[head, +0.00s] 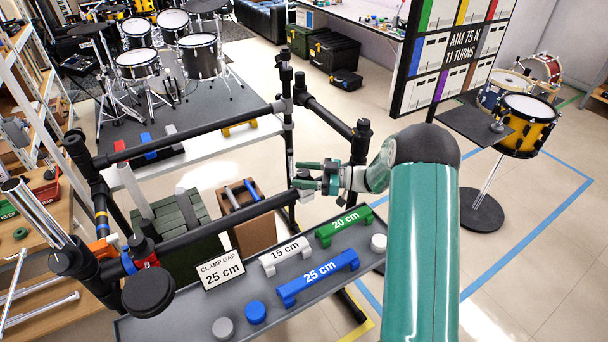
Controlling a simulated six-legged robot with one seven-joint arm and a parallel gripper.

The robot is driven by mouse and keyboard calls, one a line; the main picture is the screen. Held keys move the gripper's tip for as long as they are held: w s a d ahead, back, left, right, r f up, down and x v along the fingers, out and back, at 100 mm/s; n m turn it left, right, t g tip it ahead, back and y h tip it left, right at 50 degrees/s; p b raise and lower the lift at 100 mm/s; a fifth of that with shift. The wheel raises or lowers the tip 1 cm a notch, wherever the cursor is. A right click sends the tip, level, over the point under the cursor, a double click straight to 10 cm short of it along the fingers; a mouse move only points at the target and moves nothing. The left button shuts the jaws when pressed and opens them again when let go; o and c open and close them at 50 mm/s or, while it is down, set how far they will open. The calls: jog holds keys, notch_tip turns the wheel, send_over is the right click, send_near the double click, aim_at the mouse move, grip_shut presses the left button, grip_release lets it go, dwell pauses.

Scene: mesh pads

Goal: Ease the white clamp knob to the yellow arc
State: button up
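My gripper (306,175) reaches in from the right on my green and white arm. Its green fingers point left at the front black rail's right end, close to an upright post. The fingers look slightly apart, but the view is too small to tell whether anything is between them. I cannot clearly make out the white clamp knob; it may be hidden at the fingers. A pale clamp piece (281,105) sits higher, where the back rail meets the post. No yellow arc shows clearly at the rail joint.
A grey tray (180,322) below the gripper holds blue, white and green spacers marked 25, 15 and 20 cm, several round caps and a "CLAMP GAP 25 cm" card (220,270). A sign (462,45) reads "AIM 75 N 11 TURNS". Black rails and posts surround the gripper's left.

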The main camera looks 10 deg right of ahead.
jog(key=v, duration=1.4)
jog(key=shift+a, duration=0.1)
